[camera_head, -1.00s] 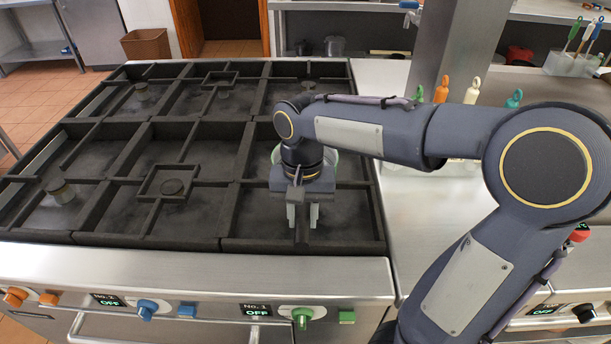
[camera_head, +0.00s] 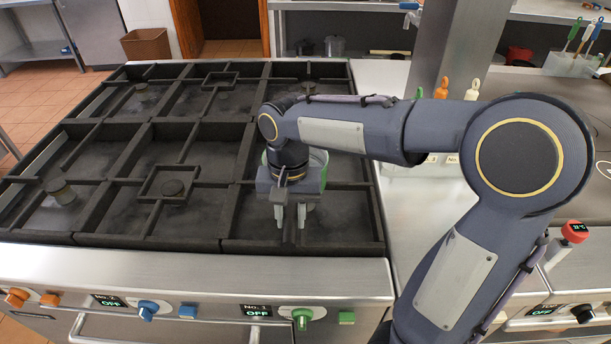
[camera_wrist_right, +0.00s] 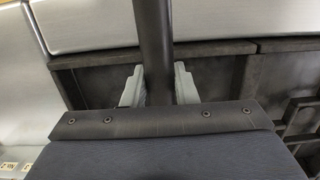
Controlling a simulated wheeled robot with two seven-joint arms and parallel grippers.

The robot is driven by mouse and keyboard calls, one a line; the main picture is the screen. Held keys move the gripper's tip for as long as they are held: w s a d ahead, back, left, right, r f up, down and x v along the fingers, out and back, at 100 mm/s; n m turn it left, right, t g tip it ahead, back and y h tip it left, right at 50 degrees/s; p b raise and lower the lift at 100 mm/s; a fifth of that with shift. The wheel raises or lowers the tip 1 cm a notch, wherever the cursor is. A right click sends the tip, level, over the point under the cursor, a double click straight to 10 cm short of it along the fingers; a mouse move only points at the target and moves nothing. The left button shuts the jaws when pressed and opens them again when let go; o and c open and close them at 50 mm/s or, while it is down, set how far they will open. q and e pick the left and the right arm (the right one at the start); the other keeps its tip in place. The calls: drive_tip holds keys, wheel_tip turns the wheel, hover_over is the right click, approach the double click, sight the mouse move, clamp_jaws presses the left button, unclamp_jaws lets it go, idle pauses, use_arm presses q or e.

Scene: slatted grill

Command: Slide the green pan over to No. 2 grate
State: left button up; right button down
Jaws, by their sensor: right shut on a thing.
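The green pan (camera_head: 319,157) is on the front right grate, mostly hidden behind my right arm; only parts of its pale green rim show. My right gripper (camera_head: 290,217) points down there and is shut on the pan's dark handle (camera_wrist_right: 154,45), which runs between the two pale fingers in the right wrist view (camera_wrist_right: 158,88). The No. 2 display (camera_head: 108,300) is on the front panel beside a blue knob. The front middle grate (camera_head: 172,187), left of the pan, is empty. My left gripper is not in view.
The No. 1 display (camera_head: 256,310) and a green knob (camera_head: 302,318) are below the pan's side. Raised dark bars divide the grates. Other visible grates are empty. A steel counter (camera_head: 395,225) lies right of the stove, and a steel post (camera_head: 452,45) stands behind my arm.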

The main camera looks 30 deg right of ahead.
drive_tip(key=w+a+p, duration=0.2)
drive_tip(key=w+a, duration=0.3)
drive_tip(key=a, duration=0.3)
drive_tip(key=shift+w+p, duration=0.15)
drive_tip(key=shift+p, duration=0.15)
idle(0.5)
drive_tip(key=shift+w+a+r, duration=0.1)
drive_tip(key=shift+a, duration=0.1)
drive_tip(key=w+a+p, duration=0.5)
drive_tip(key=w+a, duration=0.1)
drive_tip(key=a, duration=0.3)
drive_tip(key=shift+w+a, duration=0.25)
drive_tip(key=shift+a, duration=0.15)
idle(0.7)
drive_tip(key=shift+a, duration=0.1)
